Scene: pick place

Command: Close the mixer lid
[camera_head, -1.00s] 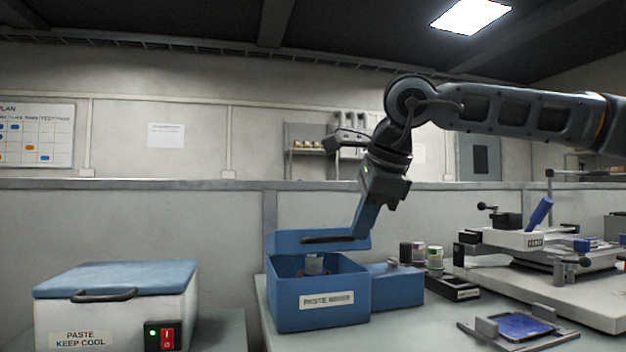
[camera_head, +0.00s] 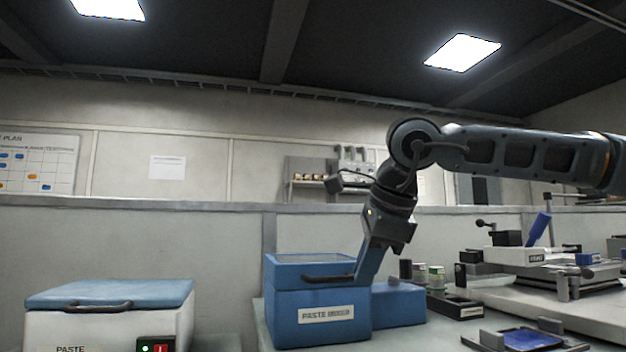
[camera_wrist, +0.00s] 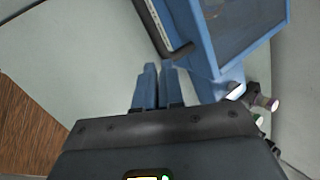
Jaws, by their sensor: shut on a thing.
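The blue paste mixer (camera_head: 290,325) stands on the bench in the head view, its front label facing me. Its lid (camera_head: 290,259), with a window in the top, lies level on the body with no open gap visible. A dark bar handle (camera_head: 318,278) runs along the lid's front edge. My gripper (camera_head: 362,280) is at the handle's right end, its blue fingers pointing down.
A white cooler box (camera_head: 110,325) with a blue lid stands at left. Jars (camera_head: 428,275) and a dark tray (camera_head: 455,305) are right of the mixer. A printing fixture (camera_head: 535,255) stands farther right. A low wall panel rises behind the bench.

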